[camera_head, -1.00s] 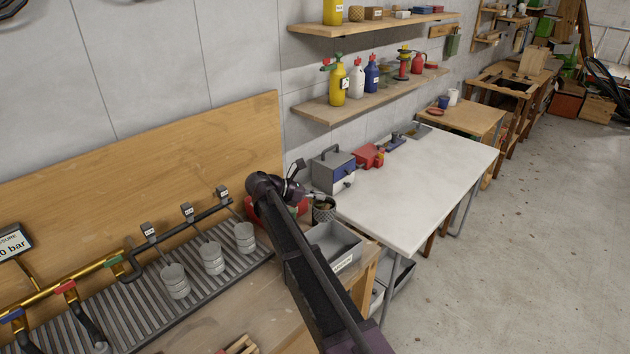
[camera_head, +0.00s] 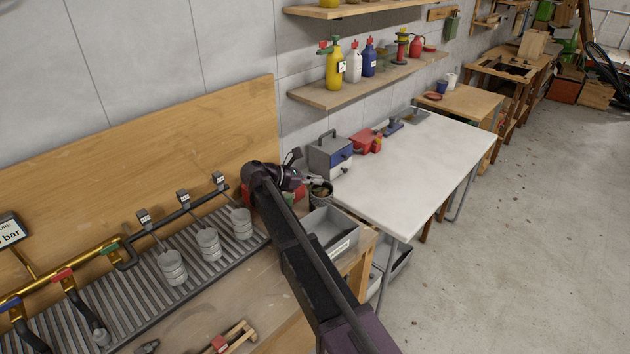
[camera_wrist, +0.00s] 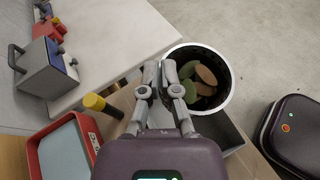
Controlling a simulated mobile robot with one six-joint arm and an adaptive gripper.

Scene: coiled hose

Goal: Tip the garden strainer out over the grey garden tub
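The garden strainer (camera_head: 320,193) is a round, dark mesh pot with a pale rim. It holds green and brown pieces, which show clearly in the wrist view, where the strainer (camera_wrist: 224,94) is at upper right. My gripper (camera_wrist: 166,68) has its fingers close together at the strainer's left rim and appears shut on it. In the head view my gripper (camera_head: 311,181) is small beside the strainer, which looks roughly upright and slightly raised. The grey garden tub (camera_head: 347,240) stands on the wooden bench, nearer the camera than the strainer. In the wrist view the strainer partly hides the tub (camera_wrist: 231,138).
A red-rimmed tray (camera_wrist: 91,133) and a yellow-handled thing (camera_wrist: 95,102) lie left of the gripper.

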